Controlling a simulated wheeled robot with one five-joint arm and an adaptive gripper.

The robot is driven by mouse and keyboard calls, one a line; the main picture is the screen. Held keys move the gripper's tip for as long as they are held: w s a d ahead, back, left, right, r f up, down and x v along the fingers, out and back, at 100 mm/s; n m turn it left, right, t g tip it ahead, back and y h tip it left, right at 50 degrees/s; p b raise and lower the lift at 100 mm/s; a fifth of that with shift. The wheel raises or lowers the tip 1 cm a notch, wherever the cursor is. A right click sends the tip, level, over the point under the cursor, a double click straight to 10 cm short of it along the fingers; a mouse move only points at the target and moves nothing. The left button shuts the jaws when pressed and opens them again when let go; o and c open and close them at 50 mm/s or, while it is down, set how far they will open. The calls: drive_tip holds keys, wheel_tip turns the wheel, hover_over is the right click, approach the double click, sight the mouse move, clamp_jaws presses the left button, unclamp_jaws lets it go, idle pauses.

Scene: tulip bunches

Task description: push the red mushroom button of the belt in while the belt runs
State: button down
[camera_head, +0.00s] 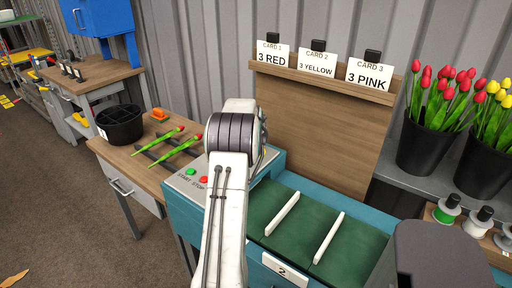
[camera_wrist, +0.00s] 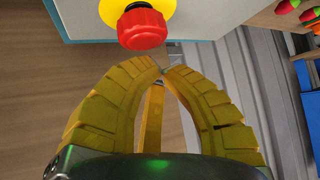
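The red mushroom button (camera_wrist: 142,28) shows at the top of the wrist view, on a yellow disc (camera_wrist: 160,8) on a pale panel. My gripper (camera_wrist: 162,70) has its curved yellow fingers brought together at the tips, with nothing seen held between the tips. In the wrist view the tips lie just below the red button, with a small gap in the picture; I see no contact. In the head view my arm covers the gripper and the mushroom button. The belt (camera_head: 325,228) has green sections with white dividers; whether it runs cannot be told.
A small panel beside the belt has a green START button (camera_head: 191,171) and a red STOP button (camera_head: 204,180). Tulips (camera_head: 186,145) lie on the wooden table near a black bucket (camera_head: 120,124). A card board (camera_head: 320,125) stands behind the belt, with tulip buckets (camera_head: 428,147) to its right.

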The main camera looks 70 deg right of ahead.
drive_tip(key=c, duration=1.9)
unclamp_jaws()
clamp_jaws()
drive_tip(key=shift+f, duration=0.1)
drive_tip(key=shift+f+b, duration=0.3)
drive_tip(key=shift+b, duration=0.15)
drive_tip(key=shift+f+b, duration=0.45)
drive_tip(key=shift+f, duration=0.1)
drive_tip(key=shift+r, duration=0.15)
drive_tip(key=shift+r+p, duration=0.6)
drive_tip(key=shift+r, duration=0.2)
drive_tip(key=shift+r, duration=0.1)
